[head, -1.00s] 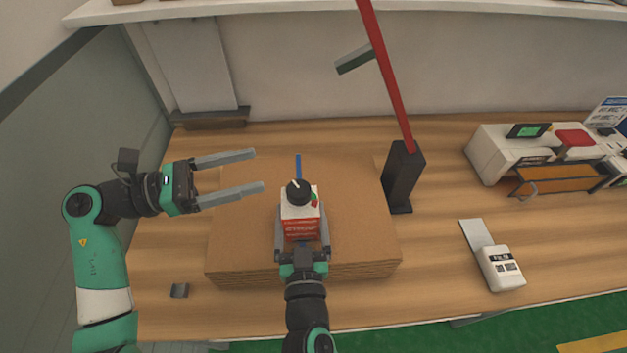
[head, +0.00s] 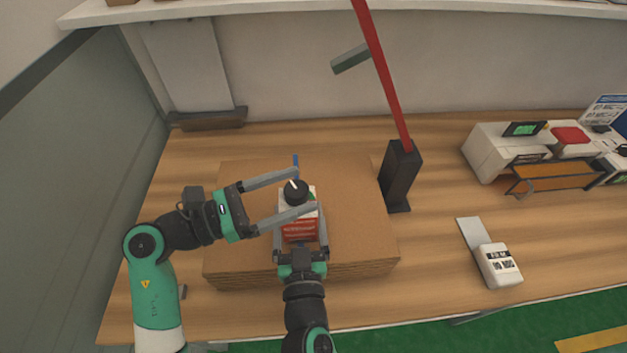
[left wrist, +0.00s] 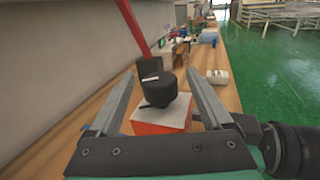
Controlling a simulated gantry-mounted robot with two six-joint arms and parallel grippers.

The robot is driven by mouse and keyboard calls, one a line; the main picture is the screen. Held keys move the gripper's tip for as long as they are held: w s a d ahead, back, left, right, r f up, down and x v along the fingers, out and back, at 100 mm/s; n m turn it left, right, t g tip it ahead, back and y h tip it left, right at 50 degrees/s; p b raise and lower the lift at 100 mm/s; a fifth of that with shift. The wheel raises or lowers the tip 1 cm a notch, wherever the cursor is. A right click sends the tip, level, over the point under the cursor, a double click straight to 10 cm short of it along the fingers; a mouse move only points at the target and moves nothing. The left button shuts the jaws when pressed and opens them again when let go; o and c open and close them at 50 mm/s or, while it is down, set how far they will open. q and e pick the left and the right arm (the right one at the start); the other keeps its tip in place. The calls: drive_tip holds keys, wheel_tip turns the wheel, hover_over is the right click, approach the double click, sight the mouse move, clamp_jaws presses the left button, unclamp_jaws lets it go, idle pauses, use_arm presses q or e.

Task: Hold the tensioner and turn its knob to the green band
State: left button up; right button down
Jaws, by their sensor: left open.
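The tensioner (head: 299,230) is a red and white box with a round black knob (head: 296,192) on top; a white mark shows on the knob. A bit of green shows beside the knob, partly hidden by a finger. My right gripper (head: 301,240) has its fingers along both sides of the tensioner, shut on it from the front. My left gripper (head: 305,190) is open, its fingers reaching in from the left on either side of the knob. In the left wrist view the knob (left wrist: 160,90) stands between the open fingers, with gaps on both sides.
The tensioner is over a brown cardboard stack (head: 355,225), with a blue strip (head: 295,160) behind it. A black stand (head: 401,177) with a red pole is to the right. A white handheld device (head: 498,265) and a printer (head: 497,150) are farther right.

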sight(313, 196)
use_arm(q)
drive_tip(key=x, duration=0.4)
drive_tip(key=shift+d, duration=0.15)
clamp_jaws()
drive_tip(key=shift+s+m+g+h, duration=0.2)
drive_tip(key=shift+m+g+h, duration=0.2)
drive_tip(key=shift+m+g, duration=1.1)
drive_tip(key=shift+s+g, duration=0.25)
drive_tip(key=shift+g, duration=0.65)
unclamp_jaws()
drive_tip(key=a, duration=1.2)
drive_tip(key=shift+s, duration=0.35)
